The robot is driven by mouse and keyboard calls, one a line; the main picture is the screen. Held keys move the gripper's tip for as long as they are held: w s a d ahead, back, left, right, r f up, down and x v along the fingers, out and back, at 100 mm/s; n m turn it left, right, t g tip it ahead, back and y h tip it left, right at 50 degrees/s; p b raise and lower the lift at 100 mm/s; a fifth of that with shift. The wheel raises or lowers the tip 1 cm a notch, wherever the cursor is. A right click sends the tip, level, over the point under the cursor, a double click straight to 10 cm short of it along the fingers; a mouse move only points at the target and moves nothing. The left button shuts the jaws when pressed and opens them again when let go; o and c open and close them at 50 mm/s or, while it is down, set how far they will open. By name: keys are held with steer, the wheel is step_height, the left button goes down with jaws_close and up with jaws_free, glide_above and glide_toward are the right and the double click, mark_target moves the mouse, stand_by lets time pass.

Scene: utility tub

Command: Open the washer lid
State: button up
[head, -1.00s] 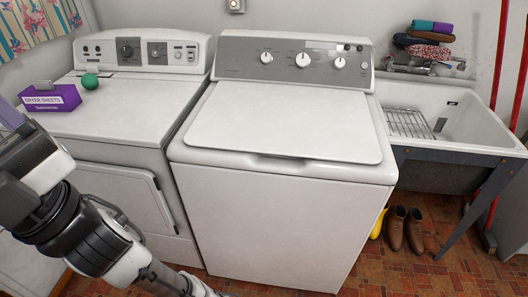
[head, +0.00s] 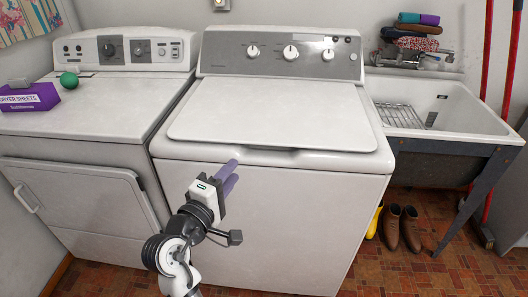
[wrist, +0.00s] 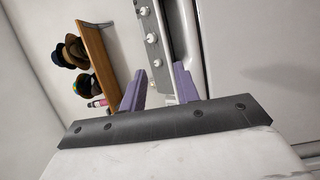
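The washer (head: 270,215) is white with a grey control panel. Its lid (head: 275,115) lies flat and closed on top, with a shallow notch (head: 270,156) at its front edge. My gripper (head: 233,172) has purple fingers and is in front of the washer, close to the top front edge, left of the notch. I cannot tell whether it touches the washer. In the wrist view my gripper (wrist: 160,88) shows its two fingers spread apart with nothing between them. The washer's control panel (wrist: 152,42) shows beyond them, tilted.
A dryer (head: 105,105) stands left of the washer, with a purple dryer-sheets box (head: 28,97) and a green ball (head: 69,79) on top. A utility sink (head: 450,110) is at the right. Boots (head: 400,228) stand on the floor below it. A wooden shelf (wrist: 98,55) shows in the wrist view.

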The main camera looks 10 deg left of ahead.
mark_target(265, 145)
steer(key=shift+g+h, duration=0.3)
steer(key=shift+h, duration=0.1)
steer(key=p+x, duration=0.1)
steer(key=x, duration=0.3)
steer(key=p+x, duration=0.1)
steer(key=x, duration=0.4)
steer(key=d+x, duration=0.1)
steer(key=x, duration=0.4)
steer(key=shift+s+f+p, duration=0.2)
steer(key=shift+f+p, duration=0.2)
jaws_close()
